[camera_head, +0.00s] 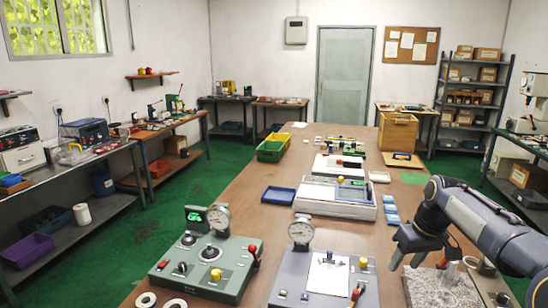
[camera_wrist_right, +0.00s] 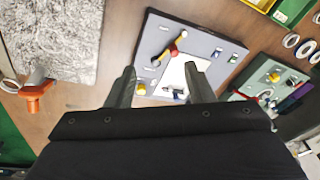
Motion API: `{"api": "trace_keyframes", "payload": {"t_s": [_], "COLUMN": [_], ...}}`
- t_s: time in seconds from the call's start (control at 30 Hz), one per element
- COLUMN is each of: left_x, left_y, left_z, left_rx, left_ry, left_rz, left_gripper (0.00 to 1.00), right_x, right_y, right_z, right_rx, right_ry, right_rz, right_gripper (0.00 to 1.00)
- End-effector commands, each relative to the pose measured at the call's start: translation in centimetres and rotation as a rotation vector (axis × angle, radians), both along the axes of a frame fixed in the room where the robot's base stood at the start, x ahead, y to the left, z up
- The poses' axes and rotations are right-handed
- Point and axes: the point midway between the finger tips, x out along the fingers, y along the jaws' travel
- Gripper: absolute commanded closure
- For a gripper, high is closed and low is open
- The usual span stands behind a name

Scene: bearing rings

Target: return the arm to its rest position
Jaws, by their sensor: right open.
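My right arm (camera_head: 480,222) comes in from the right edge of the head view, grey and dark blue. Its gripper (camera_head: 400,260) hangs over the right side of the brown table, near the grey speckled stone plate. In the right wrist view the two dark fingers of this gripper (camera_wrist_right: 160,70) stand apart with nothing held between them. Beyond them lies the grey panel (camera_wrist_right: 225,52) with a white sheet and a red-and-yellow lever. My left arm and gripper are not in view.
The brown table (camera_head: 240,195) carries a green gauge box (camera_head: 225,277), a grey gauge box (camera_head: 285,283), and the stone plate (camera_head: 440,290). An orange object (camera_wrist_right: 36,98) is beside the plate. A blue tray (camera_head: 278,196) and white case (camera_head: 335,208) stand farther back.

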Motion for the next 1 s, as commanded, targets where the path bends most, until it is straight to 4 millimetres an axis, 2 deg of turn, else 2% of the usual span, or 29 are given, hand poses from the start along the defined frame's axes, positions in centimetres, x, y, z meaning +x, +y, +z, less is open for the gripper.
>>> {"api": "trace_keyframes", "payload": {"t_s": [0.03, 0.1, 0.23, 0.37, 0.4, 0.53, 0.6, 0.73, 1.0], "left_x": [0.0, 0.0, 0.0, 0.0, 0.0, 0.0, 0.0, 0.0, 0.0], "left_y": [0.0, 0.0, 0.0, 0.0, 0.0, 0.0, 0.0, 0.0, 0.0], "left_z": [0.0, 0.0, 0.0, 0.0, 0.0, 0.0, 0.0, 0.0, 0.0], "left_rx": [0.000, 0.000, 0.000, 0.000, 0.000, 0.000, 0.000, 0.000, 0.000], "left_ry": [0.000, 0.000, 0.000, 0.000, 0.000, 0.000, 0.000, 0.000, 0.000], "left_rz": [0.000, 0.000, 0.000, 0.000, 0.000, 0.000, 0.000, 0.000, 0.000], "left_gripper": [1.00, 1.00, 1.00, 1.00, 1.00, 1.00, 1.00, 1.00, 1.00], "right_x": [-2.6, -6.2, -13.0, -19.9, -21.9, -27.3, -29.3, -31.5, -32.2], "right_y": [0.4, 1.2, 3.1, 5.5, 6.3, 8.6, 9.7, 10.9, 11.3], "right_z": [1.6, 2.9, 3.8, 3.0, 2.4, -0.2, -1.6, -3.5, -4.2], "right_rx": [0.020, 0.051, 0.109, 0.169, 0.187, 0.238, 0.259, 0.284, 0.292], "right_ry": [-0.028, -0.058, -0.112, -0.164, -0.176, -0.213, -0.227, -0.241, -0.243], "right_rz": [-0.022, -0.056, -0.119, -0.183, -0.202, -0.259, -0.284, -0.313, -0.322], "right_gripper": [0.52, 0.52, 0.52, 0.52, 0.52, 0.52, 0.52, 0.52, 0.52]}}
